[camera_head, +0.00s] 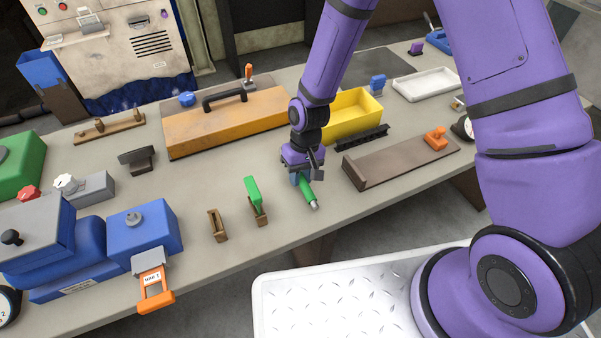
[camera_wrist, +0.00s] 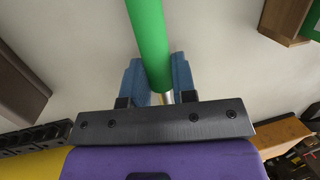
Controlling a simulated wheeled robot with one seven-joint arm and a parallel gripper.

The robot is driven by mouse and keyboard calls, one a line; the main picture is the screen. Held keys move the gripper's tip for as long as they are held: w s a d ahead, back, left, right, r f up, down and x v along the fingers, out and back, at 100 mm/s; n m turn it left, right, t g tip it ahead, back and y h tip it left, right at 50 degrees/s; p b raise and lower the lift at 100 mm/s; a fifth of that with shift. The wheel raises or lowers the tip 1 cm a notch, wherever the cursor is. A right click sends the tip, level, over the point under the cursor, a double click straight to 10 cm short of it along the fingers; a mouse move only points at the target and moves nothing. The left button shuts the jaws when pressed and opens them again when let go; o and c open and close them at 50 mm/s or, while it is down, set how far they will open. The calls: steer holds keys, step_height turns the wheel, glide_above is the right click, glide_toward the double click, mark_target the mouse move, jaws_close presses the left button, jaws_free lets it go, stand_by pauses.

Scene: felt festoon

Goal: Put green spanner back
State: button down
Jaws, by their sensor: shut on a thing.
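My gripper (camera_head: 302,178) is shut on a green round-handled tool (camera_head: 306,193) near the middle of the bench. I take this tool to be the green spanner, though its full shape does not show. Its silver end points toward the bench's front edge. In the wrist view the green handle (camera_wrist: 150,40) runs between the blue fingers (camera_wrist: 158,85), with a bit of bare metal below it. I cannot tell whether the tool touches the bench. To its left, a wooden holder (camera_head: 258,217) has another flat green piece (camera_head: 253,191) standing in it. A similar wooden holder (camera_head: 217,226) looks empty.
A brown board (camera_head: 390,168) with an orange knob (camera_head: 435,138) lies right of my gripper. A yellow bin (camera_head: 352,112) and black rail (camera_head: 361,138) stand behind. A wooden box (camera_head: 215,125) with a black handle is at the back left. Blue machine (camera_head: 145,232) sits front left.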

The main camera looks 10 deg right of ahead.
steer(key=shift+f, duration=0.15)
steer(key=c, duration=0.9)
jaws_free()
steer(key=shift+w, duration=0.1)
steer(key=v, duration=1.3)
steer(key=shift+r, duration=0.25)
